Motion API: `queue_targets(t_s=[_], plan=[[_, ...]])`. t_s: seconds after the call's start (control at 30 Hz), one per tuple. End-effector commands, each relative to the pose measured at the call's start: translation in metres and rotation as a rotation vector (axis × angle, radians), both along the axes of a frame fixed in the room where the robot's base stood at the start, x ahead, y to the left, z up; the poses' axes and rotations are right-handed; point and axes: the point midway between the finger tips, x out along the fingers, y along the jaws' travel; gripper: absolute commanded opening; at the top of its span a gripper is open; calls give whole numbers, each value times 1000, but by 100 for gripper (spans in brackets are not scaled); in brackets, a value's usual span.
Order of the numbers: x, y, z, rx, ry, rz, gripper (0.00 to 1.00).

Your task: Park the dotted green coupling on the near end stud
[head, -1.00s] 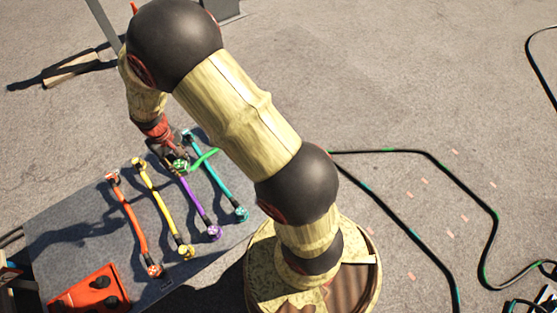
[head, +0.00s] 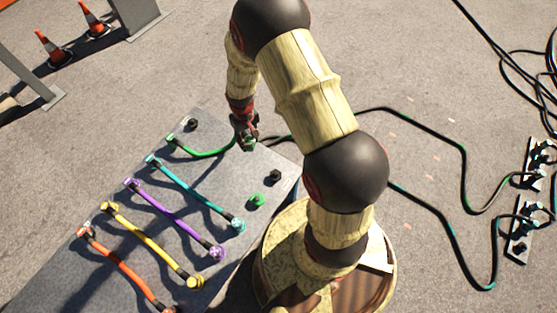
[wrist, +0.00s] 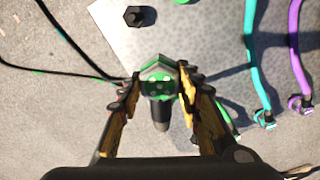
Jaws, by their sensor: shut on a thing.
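The dotted green coupling (wrist: 158,84), with pale dots on its face, is between the fingers of my gripper (wrist: 160,92) in the wrist view. My gripper is shut on it and also shows in the head view (head: 245,143), above the far right part of the grey table. The green cable (head: 215,154) runs from the coupling to its other end at the table's far edge. A bare black stud (head: 275,176) stands at the near right end of the table, apart from the coupling; a black stud also shows in the wrist view (wrist: 138,16).
A green stud (head: 257,200) stands beside the near black stud. Another black stud (head: 191,124) is at the far edge. Teal (head: 195,189), purple (head: 172,216), yellow (head: 150,243) and orange (head: 123,269) cables lie across the table to the left.

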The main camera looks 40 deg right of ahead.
Motion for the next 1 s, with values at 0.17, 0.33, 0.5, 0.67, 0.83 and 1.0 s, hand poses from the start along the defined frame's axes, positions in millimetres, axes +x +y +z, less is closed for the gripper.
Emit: queue_targets(t_s=[0.17,0.33,0.5,0.67,0.83,1.0], plan=[[-41,-34,-67,1,3,-55,4],[-67,-50,-101,0,-1,-83,4],[-77,-55,-113,0,-3,-92,4],[-77,-54,-120,0,-3,-92,4],[-78,-54,-133,0,-1,-92,4],[-78,-54,-151,0,-1,-92,4]])
